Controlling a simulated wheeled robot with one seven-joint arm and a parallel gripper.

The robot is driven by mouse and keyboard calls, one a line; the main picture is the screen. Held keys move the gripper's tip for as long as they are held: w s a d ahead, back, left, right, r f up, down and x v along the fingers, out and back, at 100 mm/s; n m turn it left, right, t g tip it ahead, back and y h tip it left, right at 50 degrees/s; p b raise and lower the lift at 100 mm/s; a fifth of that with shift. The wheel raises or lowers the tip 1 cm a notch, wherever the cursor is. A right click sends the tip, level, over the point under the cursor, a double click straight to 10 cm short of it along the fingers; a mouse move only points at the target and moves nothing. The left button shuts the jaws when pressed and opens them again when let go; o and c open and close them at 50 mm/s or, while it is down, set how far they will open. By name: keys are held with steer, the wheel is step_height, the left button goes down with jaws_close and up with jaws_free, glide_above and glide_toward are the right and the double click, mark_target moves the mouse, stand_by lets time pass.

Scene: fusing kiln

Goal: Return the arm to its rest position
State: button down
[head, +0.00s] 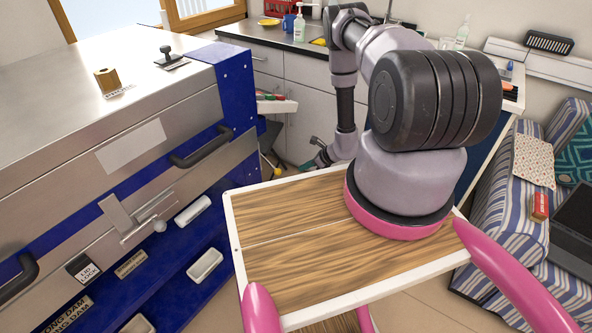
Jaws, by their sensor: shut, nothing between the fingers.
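My arm stands on my wood-topped base and fills the upper middle of the head view. It is folded, with its upper links bent back toward the counter and its forearm hanging down. My gripper (322,157) is at the lower end, small and partly behind the forearm, just beyond the far edge of the wooden top. It is shut and empty, and it touches nothing that I can make out.
The steel and blue kiln (60,150) stands close on the left, its lid down, with black handles (201,147) facing me. A sink counter (285,40) runs along the back. A striped sofa (505,205) is on the right. Some floor (425,305) shows at the bottom.

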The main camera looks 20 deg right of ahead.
steer(key=w+a+r+n+g+y, duration=0.1)
steer(key=a+r+n, duration=0.25)
steer(key=r, duration=1.15)
steer(key=a+r+n+g+y, duration=0.15)
steer(key=r+n, duration=0.25)
steer(key=r, duration=1)
steer(key=w+a+r+n+y, duration=0.1)
steer(key=a+r+n, duration=0.25)
steer(key=r, duration=1.15)
steer(key=s+a+r+n+h, duration=0.1)
steer(key=s+r+n, duration=0.2)
steer(key=s+r, duration=0.4)
steer(key=s+a+r+n+h, duration=0.1)
steer(key=s+r+n+h, duration=0.2)
steer(key=r, duration=0.6)
steer(key=s+d+r+n+t+h, duration=0.1)
steer(key=s+d+r+n+h, duration=0.1)
steer(key=s+r, duration=0.3)
steer(key=s+d+r+n+t+h, duration=0.1)
steer(key=s+r, duration=0.4)
steer(key=s, duration=0.8)
steer(key=d+n+t, duration=0.1)
steer(key=n, duration=0.1)
steer(key=shift+s+d+r+n+h, duration=0.15)
steer(key=shift+s+r+n+h, duration=0.05)
steer(key=shift+n+h, duration=0.2)
